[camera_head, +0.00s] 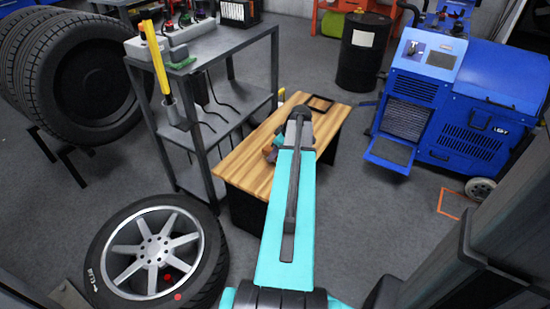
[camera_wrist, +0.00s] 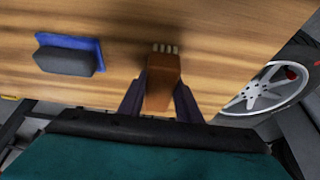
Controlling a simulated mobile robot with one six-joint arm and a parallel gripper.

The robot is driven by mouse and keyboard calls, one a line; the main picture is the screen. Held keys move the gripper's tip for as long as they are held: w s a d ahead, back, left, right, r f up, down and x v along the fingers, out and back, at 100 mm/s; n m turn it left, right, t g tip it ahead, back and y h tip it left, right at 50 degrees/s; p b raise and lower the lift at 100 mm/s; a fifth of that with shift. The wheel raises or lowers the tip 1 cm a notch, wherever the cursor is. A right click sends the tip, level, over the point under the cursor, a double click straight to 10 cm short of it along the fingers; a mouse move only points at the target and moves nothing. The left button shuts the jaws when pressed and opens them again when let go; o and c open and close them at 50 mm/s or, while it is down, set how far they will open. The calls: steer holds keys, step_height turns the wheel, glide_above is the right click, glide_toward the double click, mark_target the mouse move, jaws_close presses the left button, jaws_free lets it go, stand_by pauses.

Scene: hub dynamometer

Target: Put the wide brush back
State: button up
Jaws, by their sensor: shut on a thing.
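The wide brush (camera_wrist: 163,80) has an orange-brown body with a row of pale bristles at its far end. My gripper (camera_wrist: 160,98) is shut on it, with one dark finger on each side of the body, in the wrist view. The bristles point away from my gripper, over the wooden bench top (camera_wrist: 220,30). I cannot tell whether the brush touches the wood. In the head view my arm mostly hides the gripper, above the wooden bench (camera_head: 245,165).
A dark grey block with a blue part (camera_wrist: 70,55) lies on the wood left of the brush. A grey shelf (camera_head: 225,125) stands left of the bench; a wheel (camera_head: 155,250) lies in front.

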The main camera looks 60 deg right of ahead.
steer(key=shift+f, duration=0.65)
steer(key=shift+f, duration=0.15)
steer(key=o, duration=1)
steer(key=p+v, duration=0.2)
steer(key=v, duration=1)
steer(key=shift+p, duration=0.3)
